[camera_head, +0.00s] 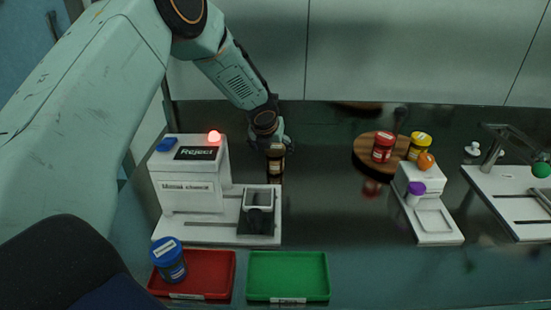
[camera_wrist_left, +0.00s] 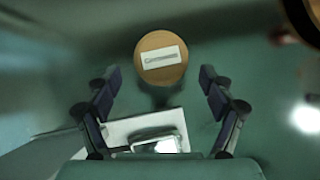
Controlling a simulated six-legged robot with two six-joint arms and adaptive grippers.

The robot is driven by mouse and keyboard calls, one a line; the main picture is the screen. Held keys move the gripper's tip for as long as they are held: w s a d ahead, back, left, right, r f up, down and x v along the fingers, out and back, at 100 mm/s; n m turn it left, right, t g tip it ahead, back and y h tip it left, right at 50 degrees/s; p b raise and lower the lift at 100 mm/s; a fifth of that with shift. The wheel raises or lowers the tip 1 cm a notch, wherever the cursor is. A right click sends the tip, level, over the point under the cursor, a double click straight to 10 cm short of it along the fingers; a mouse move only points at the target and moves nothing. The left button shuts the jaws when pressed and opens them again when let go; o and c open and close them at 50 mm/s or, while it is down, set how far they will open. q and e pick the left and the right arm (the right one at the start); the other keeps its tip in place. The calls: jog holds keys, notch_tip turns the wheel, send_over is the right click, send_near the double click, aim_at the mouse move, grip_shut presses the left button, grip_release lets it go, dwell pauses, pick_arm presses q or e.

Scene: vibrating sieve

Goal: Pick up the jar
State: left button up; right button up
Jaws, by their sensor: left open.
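A jar with a tan lid and dark body (camera_head: 275,165) stands on the dark bench, just behind the right end of the sieve machine. In the left wrist view its round tan lid (camera_wrist_left: 160,76) bears a white label and lies between and ahead of the fingers. My left gripper (camera_head: 272,139) points down right above this jar. Its two fingers (camera_wrist_left: 160,92) are spread apart, one on each side of the lid, with nothing held. The jar's lower part is hard to make out. My right gripper is not in view.
The white machine (camera_head: 188,190) has a lit red lamp and a "Reject" sign. Red (camera_head: 383,148) and yellow (camera_head: 419,146) jars stand at right on a wooden disc. Mid-bench is clear.

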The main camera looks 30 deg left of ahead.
pick_arm(q)
jog(key=shift+w+f, duration=0.25)
jog(key=shift+f, duration=0.1)
jog(key=x, duration=0.3)
jog(key=shift+w+a+f, duration=0.15)
jog(key=shift+f, duration=0.15)
jog(key=shift+w+f, duration=0.1)
jog(key=shift+w, duration=0.05)
jog(key=c, duration=1.3)
